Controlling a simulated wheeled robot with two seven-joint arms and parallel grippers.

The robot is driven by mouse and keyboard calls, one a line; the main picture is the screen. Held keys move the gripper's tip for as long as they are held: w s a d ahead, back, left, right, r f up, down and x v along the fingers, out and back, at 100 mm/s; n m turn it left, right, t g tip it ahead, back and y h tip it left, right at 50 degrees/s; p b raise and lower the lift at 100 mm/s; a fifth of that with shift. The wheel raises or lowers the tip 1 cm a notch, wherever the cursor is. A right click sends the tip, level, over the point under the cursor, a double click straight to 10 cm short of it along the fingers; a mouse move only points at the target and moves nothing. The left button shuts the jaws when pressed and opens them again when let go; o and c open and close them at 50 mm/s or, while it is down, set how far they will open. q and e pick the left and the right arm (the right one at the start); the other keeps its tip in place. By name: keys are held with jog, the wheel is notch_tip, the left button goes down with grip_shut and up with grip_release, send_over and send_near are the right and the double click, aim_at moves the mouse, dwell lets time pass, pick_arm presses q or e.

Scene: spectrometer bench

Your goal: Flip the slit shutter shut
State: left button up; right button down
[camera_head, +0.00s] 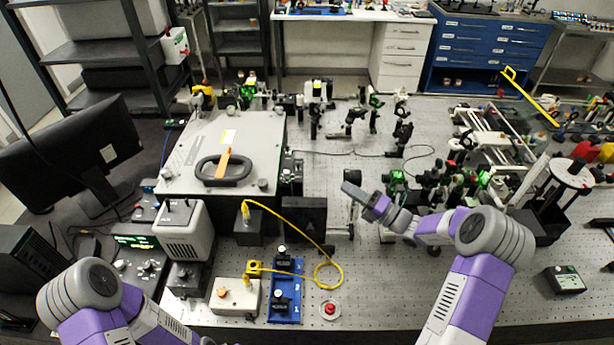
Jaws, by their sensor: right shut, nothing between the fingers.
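My right gripper (350,190) is shut and empty, held above the perforated bench near its middle and pointing left. Below it stands a small dark upright mount (350,215), partly hidden by my gripper; I cannot tell whether they touch. A large pale grey instrument box (260,135) stands to the left, with a black loop handle and an orange strip on its lid. A dark block (304,218) sits at its front right. The slit shutter is too small or too hidden to make out for sure. My left arm shows at the lower left; its gripper is out of frame.
A yellow cable (300,238) loops from a black box to a yellow plug. A blue board (284,295) with black knobs and a red button (330,309) are at the front. Crowded optics mounts (440,187) stand near my right forearm. Bare bench (385,285) lies in front.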

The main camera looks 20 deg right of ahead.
aim_at(298, 167)
pick_arm(q)
notch_tip(298, 167, down, 4)
jog(key=shift+w+r+b, duration=0.1)
jog(key=shift+r+b, duration=0.15)
jog(key=shift+b, duration=1)
pick_arm(e)
notch_tip(298, 167, down, 4)
jog(key=shift+w+r, duration=0.15)
jog(key=shift+r, duration=0.1)
jog(key=shift+w, duration=0.1)
pick_arm(q)
jog(key=shift+f, duration=0.2)
pick_arm(e)
jog(key=x, duration=1.4)
pick_arm(q)
jog(key=shift+r, duration=0.1)
